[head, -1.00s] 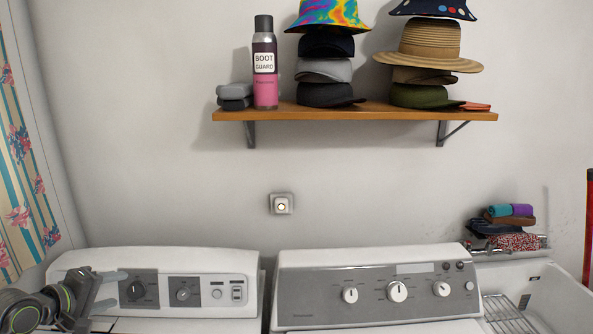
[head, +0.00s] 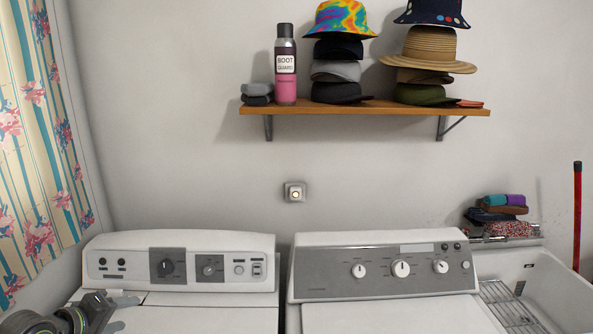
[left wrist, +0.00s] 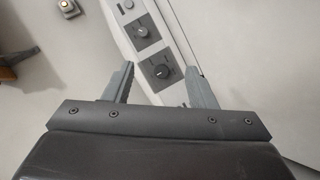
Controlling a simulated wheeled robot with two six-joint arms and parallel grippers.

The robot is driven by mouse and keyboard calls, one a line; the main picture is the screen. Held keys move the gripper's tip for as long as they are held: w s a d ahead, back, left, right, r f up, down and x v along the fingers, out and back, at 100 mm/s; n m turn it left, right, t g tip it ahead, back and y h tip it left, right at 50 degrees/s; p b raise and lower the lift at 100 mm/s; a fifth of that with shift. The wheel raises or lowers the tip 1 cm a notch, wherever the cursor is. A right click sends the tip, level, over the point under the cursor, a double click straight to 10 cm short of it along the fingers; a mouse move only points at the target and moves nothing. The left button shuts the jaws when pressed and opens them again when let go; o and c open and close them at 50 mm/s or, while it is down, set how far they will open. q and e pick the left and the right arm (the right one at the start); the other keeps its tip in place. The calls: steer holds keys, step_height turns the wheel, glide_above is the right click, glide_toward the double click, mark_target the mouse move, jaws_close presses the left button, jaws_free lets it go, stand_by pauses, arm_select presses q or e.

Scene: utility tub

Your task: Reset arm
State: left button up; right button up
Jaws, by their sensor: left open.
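My left gripper (head: 122,312) is at the lower left of the head view, above the top of the left white machine (head: 215,318). Its two fingers are apart with nothing between them. In the left wrist view the open fingers (left wrist: 160,85) point towards that machine's control panel (left wrist: 150,45), with a dark knob showing between them. My right gripper is in neither view.
A second white machine (head: 385,316) stands to the right, then a utility tub (head: 555,285) with a wire rack (head: 512,305). A wooden shelf (head: 365,109) above holds stacked hats and a boot spray can (head: 286,65). A curtain (head: 40,140) hangs at left.

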arm_select(q)
steer(key=s+d+f+m+g+y, duration=0.1)
steer(key=s+d+f+m+g, duration=0.15)
steer(key=s+f, duration=0.45)
steer(key=s+d+f+m+g+y, duration=0.1)
steer(key=s+d+f+m, duration=0.25)
steer(key=s+f, duration=0.4)
steer(key=s+d+f+m+g+y, duration=0.1)
steer(key=s+m+g+y, duration=0.1)
steer(key=s, duration=0.7)
steer(key=s+d+f+m+g+y, duration=0.1)
steer(key=s+d+f+g, duration=0.1)
steer(key=s, duration=0.7)
step_height(320, 180, down, 29)
steer(key=a+b, duration=0.2)
steer(key=b, duration=0.3)
steer(key=s+f+g+b, duration=0.1)
steer(key=s+f+b, duration=0.1)
steer(key=s+f, duration=0.5)
steer(key=s+d+f+g+b, duration=0.1)
steer(key=s+f+b, duration=0.2)
steer(key=s+f, duration=0.5)
step_height(320, 180, down, 5)
steer(key=shift+d+f+h, duration=0.2)
steer(key=shift+h, duration=0.2)
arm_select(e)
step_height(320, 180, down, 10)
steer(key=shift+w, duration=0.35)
